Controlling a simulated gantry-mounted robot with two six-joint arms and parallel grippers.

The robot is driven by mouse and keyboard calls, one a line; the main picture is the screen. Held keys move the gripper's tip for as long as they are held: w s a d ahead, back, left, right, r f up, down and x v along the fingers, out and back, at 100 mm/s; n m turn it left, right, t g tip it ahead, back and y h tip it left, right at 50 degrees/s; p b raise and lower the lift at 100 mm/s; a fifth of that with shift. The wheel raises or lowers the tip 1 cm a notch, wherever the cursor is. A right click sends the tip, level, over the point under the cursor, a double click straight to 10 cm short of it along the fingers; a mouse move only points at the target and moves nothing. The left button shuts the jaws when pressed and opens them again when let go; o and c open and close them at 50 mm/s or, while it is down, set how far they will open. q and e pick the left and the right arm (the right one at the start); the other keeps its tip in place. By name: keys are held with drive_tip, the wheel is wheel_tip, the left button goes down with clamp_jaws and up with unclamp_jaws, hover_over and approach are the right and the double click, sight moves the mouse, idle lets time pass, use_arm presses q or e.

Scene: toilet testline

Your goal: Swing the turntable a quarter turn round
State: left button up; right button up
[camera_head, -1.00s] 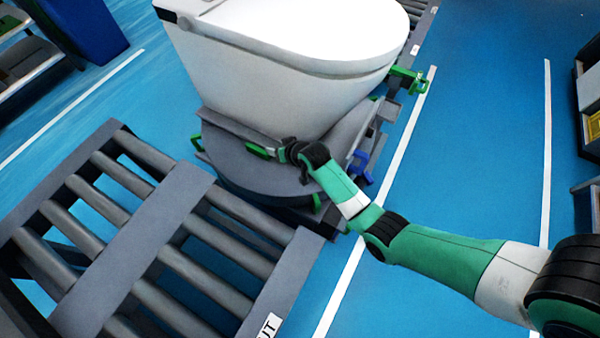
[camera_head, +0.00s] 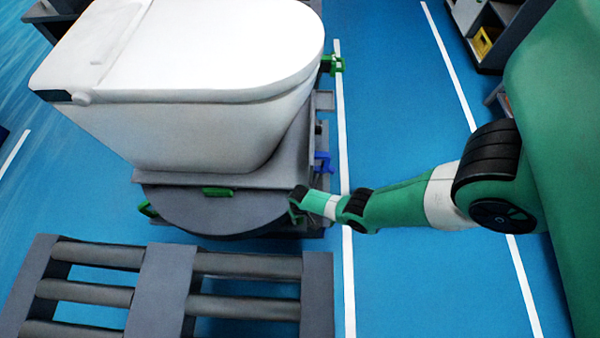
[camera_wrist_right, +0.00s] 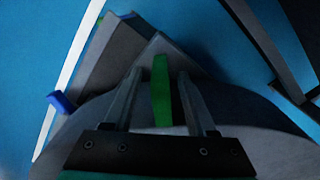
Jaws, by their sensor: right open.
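The turntable (camera_head: 225,217) is a grey round disc low under a grey plate that carries a white toilet (camera_head: 200,125). Green handles show at the disc's left (camera_head: 147,210) and on the plate's front edge (camera_head: 217,192). My right gripper (camera_head: 296,203) is at the disc's front right edge. In the right wrist view, the right gripper (camera_wrist_right: 158,80) is open, with an upright green handle (camera_wrist_right: 161,100) between its two fingers. Contact with the handle cannot be told. My left gripper is out of view.
A roller conveyor (camera_head: 165,285) stands in front of the turntable. A blue handle (camera_head: 322,163) and a green clamp (camera_head: 332,65) stick out on the right side.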

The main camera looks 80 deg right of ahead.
wheel_tip(320, 180, down, 6)
drive_tip(key=b, duration=0.3)
drive_tip(key=shift+r, duration=0.15)
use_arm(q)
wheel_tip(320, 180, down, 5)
use_arm(e)
drive_tip(key=shift+r, duration=0.1)
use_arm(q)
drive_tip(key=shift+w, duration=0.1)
use_arm(e)
drive_tip(key=shift+w, duration=0.1)
clamp_jaws()
idle(0.6)
